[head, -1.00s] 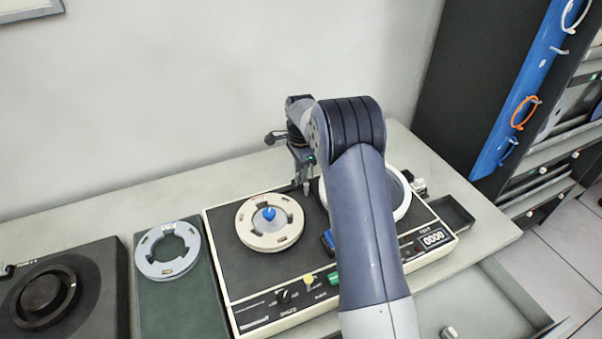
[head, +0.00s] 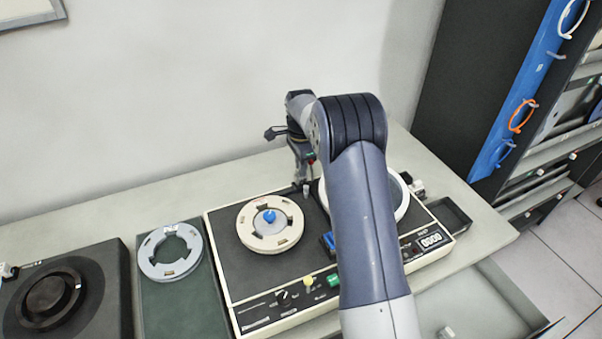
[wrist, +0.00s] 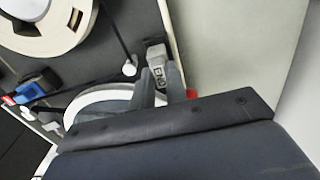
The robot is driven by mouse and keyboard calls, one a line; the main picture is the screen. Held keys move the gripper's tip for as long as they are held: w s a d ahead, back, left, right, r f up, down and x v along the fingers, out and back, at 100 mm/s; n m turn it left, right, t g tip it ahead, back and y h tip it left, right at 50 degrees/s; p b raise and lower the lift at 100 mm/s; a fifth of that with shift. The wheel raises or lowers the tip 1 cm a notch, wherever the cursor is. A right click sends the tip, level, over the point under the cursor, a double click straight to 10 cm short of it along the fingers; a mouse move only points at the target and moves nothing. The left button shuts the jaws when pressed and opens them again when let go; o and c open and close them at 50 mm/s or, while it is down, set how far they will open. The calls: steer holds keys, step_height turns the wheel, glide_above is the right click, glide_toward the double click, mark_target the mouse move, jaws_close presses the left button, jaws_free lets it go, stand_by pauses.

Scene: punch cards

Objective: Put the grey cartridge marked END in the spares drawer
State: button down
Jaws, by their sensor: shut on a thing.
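My gripper (head: 303,176) is low at the back edge of the tape deck (head: 228,285). In the wrist view my gripper (wrist: 160,84) is shut on a small grey cartridge (wrist: 156,66) with a dark marking on its face; the lettering is too small to read surely. The cartridge is at the deck's cream rim; I cannot tell whether it still touches a surface. In the head view I cannot make the cartridge out. A pale drawer (head: 490,310) stands open below the table at the lower right; no label on it is readable.
The deck carries a cream reel (head: 285,240) and a white-rimmed reel (head: 404,205) partly behind my arm. A grey ring (head: 158,268) lies on a green mat at left. A small black tray (head: 462,225) is at the deck's right. Bare table lies behind the deck.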

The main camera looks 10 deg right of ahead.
steer(key=shift+r+p, duration=1.1)
steer(key=shift+r, duration=0.6)
